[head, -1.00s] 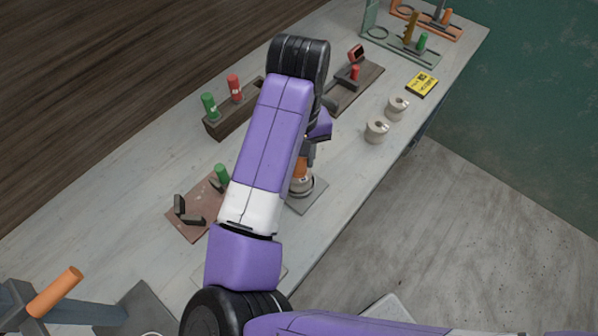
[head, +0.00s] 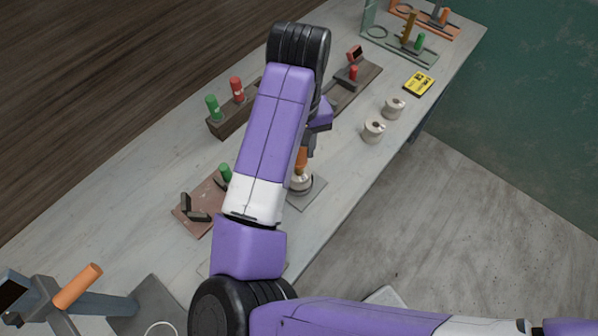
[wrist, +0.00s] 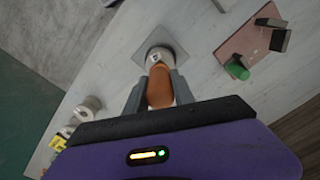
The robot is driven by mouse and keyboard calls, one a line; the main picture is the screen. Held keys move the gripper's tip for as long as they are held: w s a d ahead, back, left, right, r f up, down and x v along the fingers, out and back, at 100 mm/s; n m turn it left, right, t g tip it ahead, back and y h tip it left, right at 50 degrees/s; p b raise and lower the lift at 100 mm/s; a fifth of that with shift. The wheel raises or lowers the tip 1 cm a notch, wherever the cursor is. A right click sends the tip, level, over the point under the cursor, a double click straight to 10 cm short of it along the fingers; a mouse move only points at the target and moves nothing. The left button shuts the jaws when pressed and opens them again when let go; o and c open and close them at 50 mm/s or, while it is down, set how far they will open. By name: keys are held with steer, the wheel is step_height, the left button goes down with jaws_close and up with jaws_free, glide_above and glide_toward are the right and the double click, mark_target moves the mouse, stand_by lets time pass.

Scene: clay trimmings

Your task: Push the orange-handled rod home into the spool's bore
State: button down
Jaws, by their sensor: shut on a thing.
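My gripper (wrist: 159,79) is shut on the orange handle of the rod (wrist: 160,90), one finger on each side of it. The handle also shows below my arm in the head view (head: 301,158). The pale spool (wrist: 158,56) stands on a square grey plate (wrist: 177,48) just beyond the handle; in the head view the spool (head: 302,183) is right under the handle. The rod is lined up over the spool, roughly upright. The handle and fingers hide the rod's shaft and the bore, so I cannot tell how deep the rod sits.
A reddish board (head: 189,222) with dark brackets and a green cylinder (head: 225,172) is left of the spool. Two loose pale spools (head: 374,131) (head: 394,107) and a yellow box (head: 419,84) lie to the right. A brown block (head: 218,127) holds red and green cylinders.

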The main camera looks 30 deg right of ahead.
steer(key=shift+r+p, duration=1.55)
steer(key=shift+r, duration=1.95)
